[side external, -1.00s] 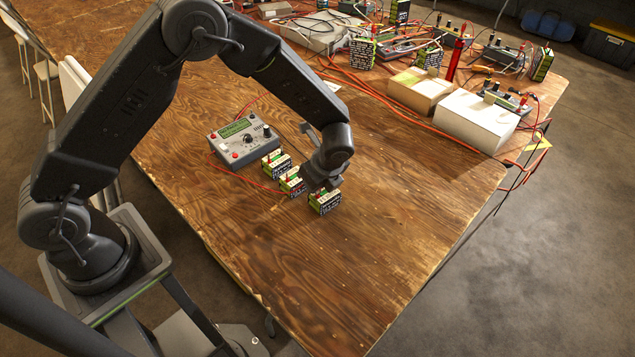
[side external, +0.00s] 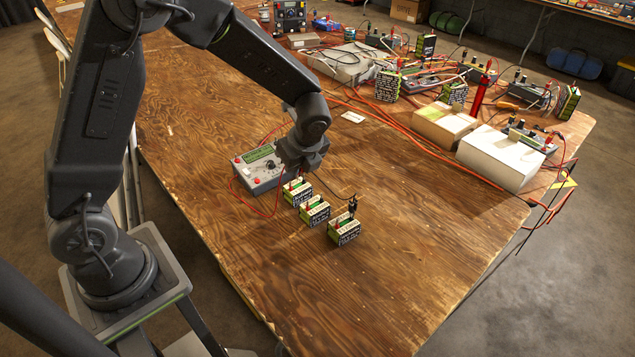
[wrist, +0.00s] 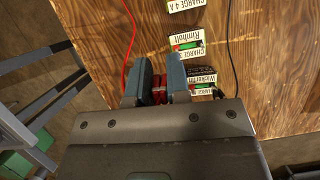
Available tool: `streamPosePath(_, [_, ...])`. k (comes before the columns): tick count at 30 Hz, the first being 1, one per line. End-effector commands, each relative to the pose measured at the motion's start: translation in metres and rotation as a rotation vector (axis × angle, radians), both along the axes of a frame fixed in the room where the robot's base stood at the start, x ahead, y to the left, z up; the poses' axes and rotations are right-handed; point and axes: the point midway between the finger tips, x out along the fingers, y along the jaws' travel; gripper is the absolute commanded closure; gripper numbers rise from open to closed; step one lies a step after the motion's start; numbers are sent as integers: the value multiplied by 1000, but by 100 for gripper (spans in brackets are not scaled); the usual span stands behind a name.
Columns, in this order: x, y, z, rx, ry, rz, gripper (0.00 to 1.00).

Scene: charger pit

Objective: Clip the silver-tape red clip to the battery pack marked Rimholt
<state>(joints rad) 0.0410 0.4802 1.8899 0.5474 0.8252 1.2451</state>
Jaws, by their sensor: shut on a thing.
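My gripper (wrist: 160,84) is shut on a red clip (wrist: 158,92), seen between the two fingers in the wrist view. Its tape cannot be made out. The Rimholt battery pack (wrist: 187,46) stands ahead and right of the fingers, with a green strip and a red spot on top. In the side view my gripper (side external: 298,165) is by the pack nearest the charger (side external: 297,190). A black clip (side external: 352,204) sits on the pack farthest from the charger (side external: 343,231).
The grey charger (side external: 262,168) lies left of the pack row. A red lead (wrist: 132,40) and a black lead (wrist: 230,45) run on either side of the packs. Boxes (side external: 500,158) and cluttered cables stand behind. The front right of the table is clear.

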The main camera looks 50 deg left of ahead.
Motion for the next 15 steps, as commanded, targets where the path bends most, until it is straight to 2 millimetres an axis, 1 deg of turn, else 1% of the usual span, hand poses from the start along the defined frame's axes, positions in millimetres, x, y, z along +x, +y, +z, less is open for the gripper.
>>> streamPosePath(1, [-2,6,4,0,-2,2,97])
streamPosePath(3, [-4,11,7,0,-1,2,97])
streamPosePath(6, [-5,14,9,0,0,0,97])
streamPosePath(15, [-6,15,10,0,0,-1,97])
